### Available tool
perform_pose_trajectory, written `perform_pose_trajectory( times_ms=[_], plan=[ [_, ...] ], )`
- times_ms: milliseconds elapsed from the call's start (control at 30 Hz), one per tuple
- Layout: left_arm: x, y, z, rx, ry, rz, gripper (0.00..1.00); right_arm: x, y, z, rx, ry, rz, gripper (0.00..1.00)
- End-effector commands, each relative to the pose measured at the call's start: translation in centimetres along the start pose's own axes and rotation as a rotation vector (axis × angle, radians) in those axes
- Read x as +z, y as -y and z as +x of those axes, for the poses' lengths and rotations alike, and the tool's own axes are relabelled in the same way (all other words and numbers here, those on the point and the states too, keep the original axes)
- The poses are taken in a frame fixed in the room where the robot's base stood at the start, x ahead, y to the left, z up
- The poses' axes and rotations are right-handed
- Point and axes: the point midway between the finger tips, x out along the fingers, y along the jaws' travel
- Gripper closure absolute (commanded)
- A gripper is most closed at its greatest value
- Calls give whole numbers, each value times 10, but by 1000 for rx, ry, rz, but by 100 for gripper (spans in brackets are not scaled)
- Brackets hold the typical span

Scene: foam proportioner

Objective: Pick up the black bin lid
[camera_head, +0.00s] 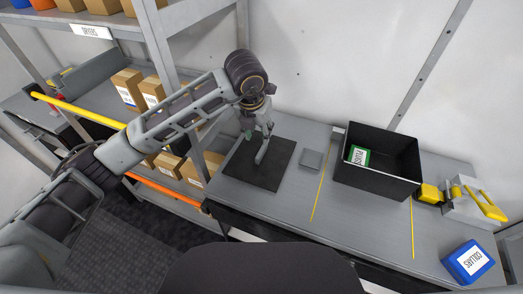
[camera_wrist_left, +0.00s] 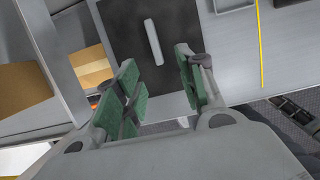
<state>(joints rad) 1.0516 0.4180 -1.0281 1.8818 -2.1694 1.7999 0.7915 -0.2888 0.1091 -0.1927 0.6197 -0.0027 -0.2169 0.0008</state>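The black bin lid (camera_head: 242,168) is a flat dark square lying on the grey worktop, left of the black bin. A light grey bar handle (camera_head: 262,152) stands at its middle. In the left wrist view the lid (camera_wrist_left: 125,20) and its handle (camera_wrist_left: 153,41) lie beyond the fingers. My left gripper (camera_head: 256,130) is over the lid's back part, close to the handle. In the left wrist view the gripper (camera_wrist_left: 160,80) is open, its green pads apart with nothing between them. The lid's near edge is partly hidden behind the fingers there. My right gripper is not seen.
An open black bin (camera_head: 378,180) holds a green-labelled box (camera_head: 358,155). A small grey plate (camera_head: 311,159) lies between lid and bin. A blue box (camera_head: 468,262) and a yellow-and-grey device (camera_head: 470,200) are at right. Shelving with cardboard boxes (camera_head: 128,90) stands at left.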

Motion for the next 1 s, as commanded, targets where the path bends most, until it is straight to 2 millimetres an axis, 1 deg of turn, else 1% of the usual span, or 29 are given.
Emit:
perform_pose_trajectory(
  times_ms=[567, 667, 767, 1000],
  plan=[
    [0, 0, 2, -1, -1, 0, 61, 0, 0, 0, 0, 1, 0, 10],
    [0, 0, 8, -2, -2, 0, 61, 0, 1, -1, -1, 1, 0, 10],
    [0, 0, 19, -1, -3, -1, 61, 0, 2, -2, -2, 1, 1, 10],
    [0, 0, 50, -1, -3, -1, 61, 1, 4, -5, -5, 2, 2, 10]
  ],
)
